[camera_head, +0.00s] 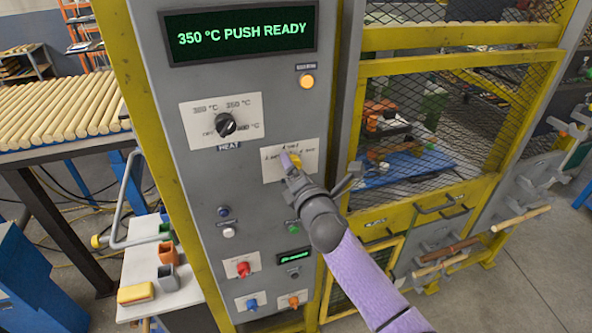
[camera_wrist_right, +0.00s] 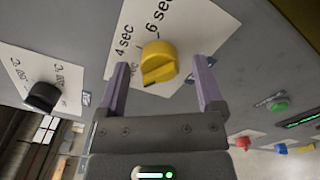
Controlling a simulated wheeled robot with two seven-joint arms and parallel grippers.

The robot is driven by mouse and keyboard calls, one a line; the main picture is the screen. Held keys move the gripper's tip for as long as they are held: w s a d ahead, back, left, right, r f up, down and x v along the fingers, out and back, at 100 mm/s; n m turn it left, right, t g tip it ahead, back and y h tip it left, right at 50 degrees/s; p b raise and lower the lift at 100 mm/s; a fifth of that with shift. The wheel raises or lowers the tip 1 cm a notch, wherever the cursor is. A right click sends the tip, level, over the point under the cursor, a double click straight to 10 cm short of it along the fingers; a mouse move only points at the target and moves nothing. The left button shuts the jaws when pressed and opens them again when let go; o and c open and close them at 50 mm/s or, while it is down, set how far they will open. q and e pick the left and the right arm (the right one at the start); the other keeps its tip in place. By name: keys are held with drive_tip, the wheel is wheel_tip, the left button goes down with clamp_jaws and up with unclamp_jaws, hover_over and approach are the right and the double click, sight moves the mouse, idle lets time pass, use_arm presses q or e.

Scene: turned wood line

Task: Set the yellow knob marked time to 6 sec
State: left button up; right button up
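The yellow time knob (camera_head: 296,160) sits on a white plate (camera_head: 271,168) on the grey panel. In the right wrist view the knob (camera_wrist_right: 159,62) has a raised grip bar, with "4 sec" and "6 sec" printed on the plate beside it. I cannot tell surely which mark it points to. My right gripper (camera_head: 291,165) is at the knob and partly covers it and its plate. In the wrist view the right gripper (camera_wrist_right: 161,75) is open, one purple finger on each side of the knob, with gaps showing. My left gripper is not in view.
The display (camera_head: 241,33) reads "350 °C PUSH READY". The black heat knob (camera_head: 225,124) is up and left of the time knob. An orange lamp (camera_head: 307,81) is above. A green button (camera_head: 293,228) and red knob (camera_head: 243,269) are below. A yellow-framed mesh guard (camera_head: 437,60) stands right.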

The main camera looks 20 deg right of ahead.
clamp_jaws()
drive_tip(key=shift+m, duration=0.3)
drive_tip(key=m+p, duration=0.3)
drive_tip(key=m, duration=2)
drive_tip(key=shift+f+m, duration=0.1)
drive_tip(key=shift+m, duration=0.2)
idle(0.4)
